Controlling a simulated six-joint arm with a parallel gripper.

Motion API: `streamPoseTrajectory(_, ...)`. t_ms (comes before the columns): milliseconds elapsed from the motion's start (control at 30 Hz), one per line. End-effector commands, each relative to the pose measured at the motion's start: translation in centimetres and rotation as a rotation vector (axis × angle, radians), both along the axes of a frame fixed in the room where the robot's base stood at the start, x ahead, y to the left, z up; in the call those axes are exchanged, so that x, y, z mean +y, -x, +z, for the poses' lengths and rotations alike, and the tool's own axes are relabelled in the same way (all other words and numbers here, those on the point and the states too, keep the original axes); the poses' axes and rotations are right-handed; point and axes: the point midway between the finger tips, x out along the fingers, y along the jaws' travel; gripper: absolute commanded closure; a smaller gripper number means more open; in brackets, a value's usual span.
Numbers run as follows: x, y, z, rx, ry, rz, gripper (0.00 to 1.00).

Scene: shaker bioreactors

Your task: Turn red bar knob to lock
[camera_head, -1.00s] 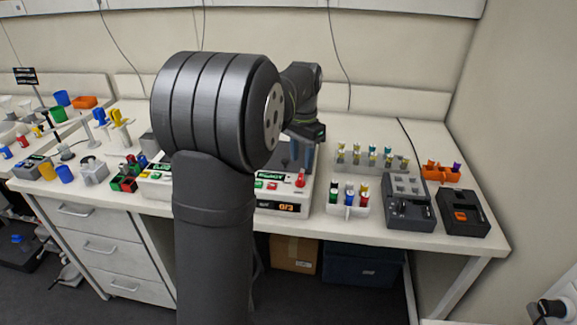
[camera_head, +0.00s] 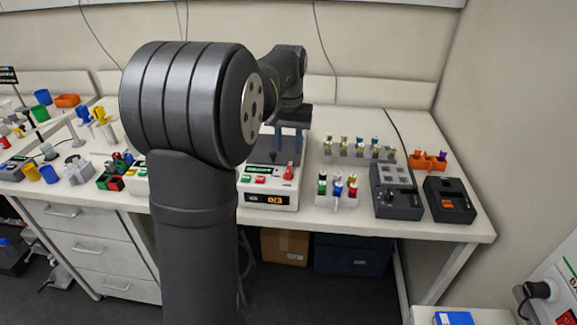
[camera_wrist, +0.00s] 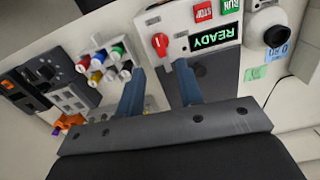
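The red bar knob (camera_head: 288,172) stands on the right of the front panel of a white device (camera_head: 270,183). In the wrist view the red knob (camera_wrist: 160,44) lies just beyond my fingertips, roughly in line with the gap between them. A green READY display (camera_wrist: 212,38) and the red STOP and green RUN buttons are beside it. My gripper (camera_head: 289,150) hangs above and behind the knob, fingers pointing down. In the wrist view its two blue fingers (camera_wrist: 160,68) are apart with nothing between them.
A rack of coloured-cap vials (camera_head: 338,192) stands right of the device, with another vial rack (camera_head: 358,149) behind. Two dark grey units (camera_head: 396,190) (camera_head: 450,200) and an orange holder (camera_head: 428,161) stand farther right. Some bare bench shows near the right edge.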

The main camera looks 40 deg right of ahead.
Motion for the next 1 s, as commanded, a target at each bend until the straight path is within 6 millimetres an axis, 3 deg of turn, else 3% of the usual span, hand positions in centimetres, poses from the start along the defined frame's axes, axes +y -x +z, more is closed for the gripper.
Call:
streamPoseTrajectory(100, 0.1, 0.1, -2.8, 0.003, -0.004, 0.000, 0.66)
streamPoseTrajectory(333, 0.0, 0.0, -6.4, 0.001, -0.002, -0.001, 0.66)
streamPoseTrajectory(500, 0.0, 0.0, -7.5, 0.000, 0.000, -0.001, 0.66)
streamPoseTrajectory(800, 0.0, 0.0, -7.7, 0.000, 0.000, -0.001, 0.66)
streamPoseTrajectory(967, 0.0, 0.0, -7.7, 0.000, 0.000, -0.001, 0.98)
streamPoseTrajectory(1000, 0.0, 0.0, -7.7, 0.000, 0.000, -0.001, 1.00)
